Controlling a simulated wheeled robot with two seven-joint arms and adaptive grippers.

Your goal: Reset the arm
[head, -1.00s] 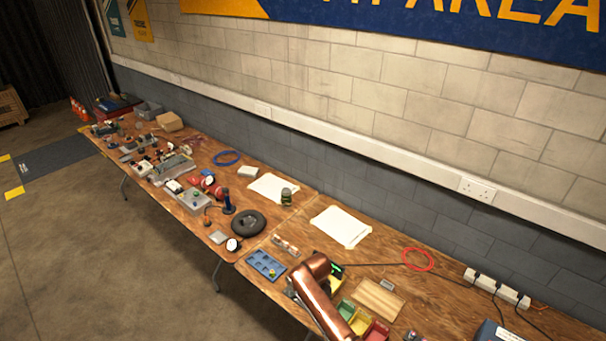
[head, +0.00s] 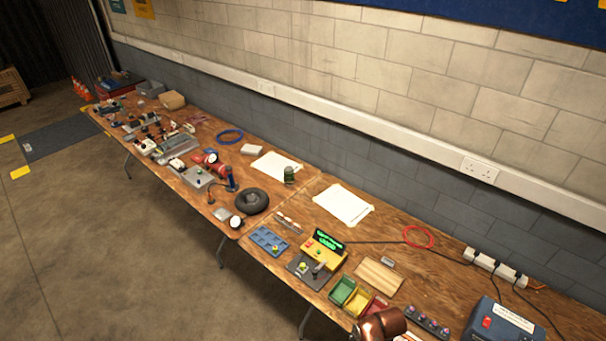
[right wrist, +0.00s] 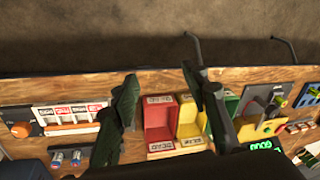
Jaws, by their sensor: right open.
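My right arm's copper link (head: 380,326) shows at the bottom edge of the head view; its gripper is out of that view. In the right wrist view my right gripper (right wrist: 162,95) is open and empty, with its two dark fingers apart. It is above the table's front edge, with a red bin (right wrist: 158,122) and a yellow bin (right wrist: 188,118) visible between the fingers. A yellow charger unit (head: 325,252) with a lit green display stands on the table in the head view. My left gripper is in neither view.
Green (head: 342,290) and yellow (head: 359,301) bins stand near the front edge, by a wooden block (head: 379,276). A blue box (head: 498,322) is at the right. A blue tray (head: 268,241) and white sheet (head: 343,204) lie further left. Bare floor (head: 130,260) fills the lower left.

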